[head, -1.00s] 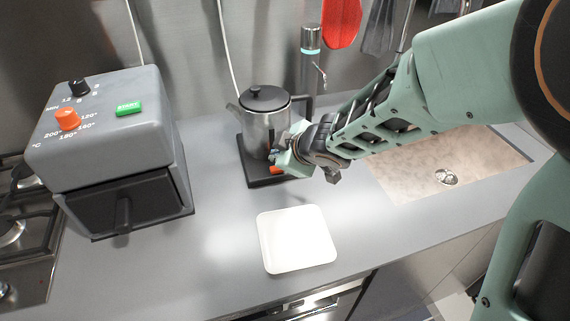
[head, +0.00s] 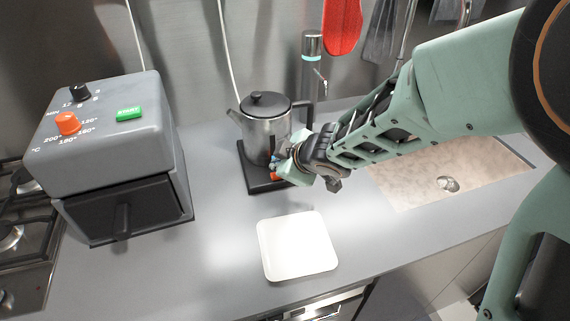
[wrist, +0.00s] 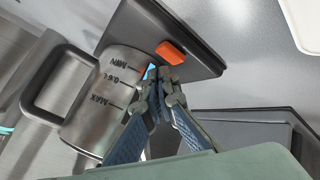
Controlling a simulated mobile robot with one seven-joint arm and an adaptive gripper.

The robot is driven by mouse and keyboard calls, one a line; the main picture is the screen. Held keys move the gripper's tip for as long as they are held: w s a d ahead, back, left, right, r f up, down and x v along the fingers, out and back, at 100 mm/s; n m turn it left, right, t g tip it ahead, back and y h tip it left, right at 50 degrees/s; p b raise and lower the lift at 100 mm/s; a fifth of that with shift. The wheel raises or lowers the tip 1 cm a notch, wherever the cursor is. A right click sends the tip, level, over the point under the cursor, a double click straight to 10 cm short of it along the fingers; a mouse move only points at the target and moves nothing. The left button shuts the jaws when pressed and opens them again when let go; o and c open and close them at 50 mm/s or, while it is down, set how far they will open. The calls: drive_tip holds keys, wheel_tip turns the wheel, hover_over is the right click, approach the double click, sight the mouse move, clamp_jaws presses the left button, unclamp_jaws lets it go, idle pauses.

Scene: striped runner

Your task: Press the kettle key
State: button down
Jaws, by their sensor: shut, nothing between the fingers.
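The kettle (head: 262,133) is steel with a black lid and handle. It stands upright on a black base (head: 246,168). The orange key (head: 273,177) is on the front of that base, partly covered by my gripper in the head view. In the wrist view the whole key (wrist: 170,52) shows beside the kettle's marked wall (wrist: 105,95). My gripper (wrist: 154,76) is shut and empty, its fingertips close to the key and the kettle wall. I cannot tell whether they touch the key. The gripper (head: 277,164) also shows in the head view.
A white square plate (head: 297,246) lies in front of the base. A grey oven box (head: 110,150) with knobs and a green button stands at the left. A tap (head: 311,60) is behind the kettle, and a sink (head: 430,180) is at the right. Counter between oven and plate is clear.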

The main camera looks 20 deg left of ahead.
idle(0.5)
drive_tip(key=shift+f+b, duration=0.35)
drive_tip(key=shift+f, duration=0.05)
drive_tip(key=shift+f+b, duration=0.45)
drive_tip(key=shift+f, duration=0.05)
idle(0.5)
drive_tip(key=shift+r, duration=0.1)
drive_tip(key=shift+r+p, duration=0.8)
drive_tip(key=shift+p, duration=0.1)
wheel_tip(320, 180, up, 5)
drive_tip(key=p, duration=0.5)
drive_tip(key=shift+r, duration=0.1)
idle(0.7)
